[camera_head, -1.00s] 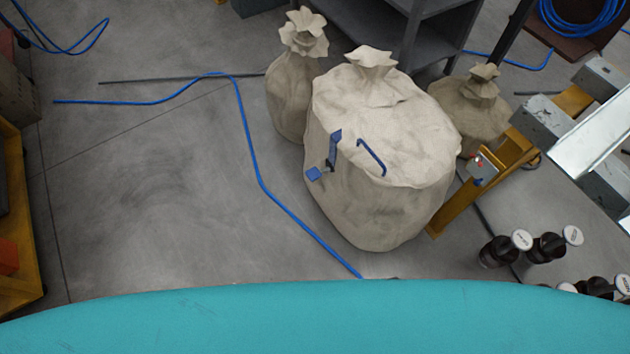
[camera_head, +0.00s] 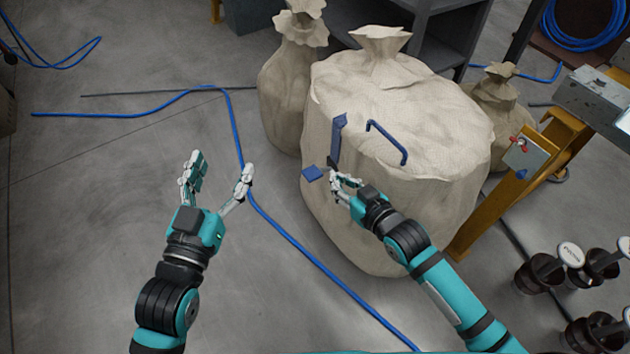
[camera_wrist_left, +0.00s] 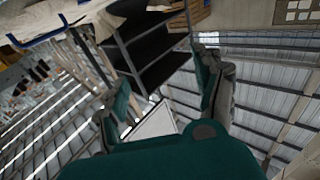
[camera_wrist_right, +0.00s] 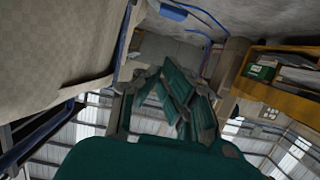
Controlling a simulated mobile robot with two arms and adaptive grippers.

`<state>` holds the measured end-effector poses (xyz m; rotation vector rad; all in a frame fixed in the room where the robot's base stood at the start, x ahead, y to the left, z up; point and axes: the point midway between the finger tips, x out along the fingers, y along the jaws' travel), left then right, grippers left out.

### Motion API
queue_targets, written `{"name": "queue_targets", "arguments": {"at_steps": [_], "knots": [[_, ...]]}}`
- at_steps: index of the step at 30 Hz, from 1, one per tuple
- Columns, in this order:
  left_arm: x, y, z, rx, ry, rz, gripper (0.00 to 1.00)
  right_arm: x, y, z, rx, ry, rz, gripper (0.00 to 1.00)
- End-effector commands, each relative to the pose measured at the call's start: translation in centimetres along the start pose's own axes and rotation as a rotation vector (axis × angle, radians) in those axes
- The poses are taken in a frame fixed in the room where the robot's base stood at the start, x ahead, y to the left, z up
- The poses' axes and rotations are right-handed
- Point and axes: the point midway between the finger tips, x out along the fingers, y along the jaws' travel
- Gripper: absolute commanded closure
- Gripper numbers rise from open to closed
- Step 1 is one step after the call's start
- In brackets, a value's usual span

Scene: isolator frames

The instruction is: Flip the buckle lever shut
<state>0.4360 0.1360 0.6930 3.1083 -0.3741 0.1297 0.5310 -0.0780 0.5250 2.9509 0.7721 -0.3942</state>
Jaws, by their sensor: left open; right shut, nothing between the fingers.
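The blue buckle hardware is on the large pale sack (camera_head: 400,100). An upright blue flat plate (camera_head: 338,133) stands at the sack's left upper side. A blue tab (camera_head: 312,173) sticks out left below it, and a bent blue bar (camera_head: 388,141) lies to the right. I cannot tell which of these is the lever. My right gripper (camera_head: 341,183) is shut and empty, just below the plate and right of the tab; whether it touches them is unclear. In the right wrist view its fingers are closed together. My left gripper (camera_head: 219,174) is open and empty, left of the sack, above the floor.
A smaller sack (camera_head: 292,85) stands behind left and another (camera_head: 496,105) behind right. A yellow frame (camera_head: 483,213) with a grey switch box (camera_head: 525,153) is close on the right. A blue hose (camera_head: 300,250) crosses the open floor.

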Motion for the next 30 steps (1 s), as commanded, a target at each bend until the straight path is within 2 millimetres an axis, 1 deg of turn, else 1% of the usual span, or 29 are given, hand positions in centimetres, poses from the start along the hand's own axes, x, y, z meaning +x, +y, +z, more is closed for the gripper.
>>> {"name": "queue_targets", "arguments": {"at_steps": [4,13,17,20,23,26,30], "knots": [[-0.4,0.0,-1.1,0.000,0.032,0.001,0.31,0.0,-0.4,-0.6,-0.004,0.020,-0.013,1.00],[-0.4,0.0,-1.2,0.000,0.034,0.001,0.31,0.0,-0.4,-0.7,-0.004,0.021,-0.012,1.00],[-0.3,0.1,-1.8,-0.001,0.070,0.003,0.31,0.5,-0.4,-0.7,-0.004,0.022,-0.012,1.00],[-0.4,0.3,-2.9,-0.003,0.142,0.007,0.31,1.4,-0.4,-0.6,-0.004,0.022,-0.011,1.00],[-0.6,0.6,-4.6,-0.007,0.250,0.013,0.31,2.7,-0.4,-0.6,-0.003,0.024,-0.012,1.00],[-1.2,0.8,-6.7,-0.011,0.374,0.019,0.31,4.0,-0.4,-0.6,-0.003,0.023,-0.011,1.00],[-2.6,1.1,-9.2,-0.018,0.546,0.027,0.31,5.9,-0.5,-0.6,-0.004,0.021,-0.011,1.00]]}}
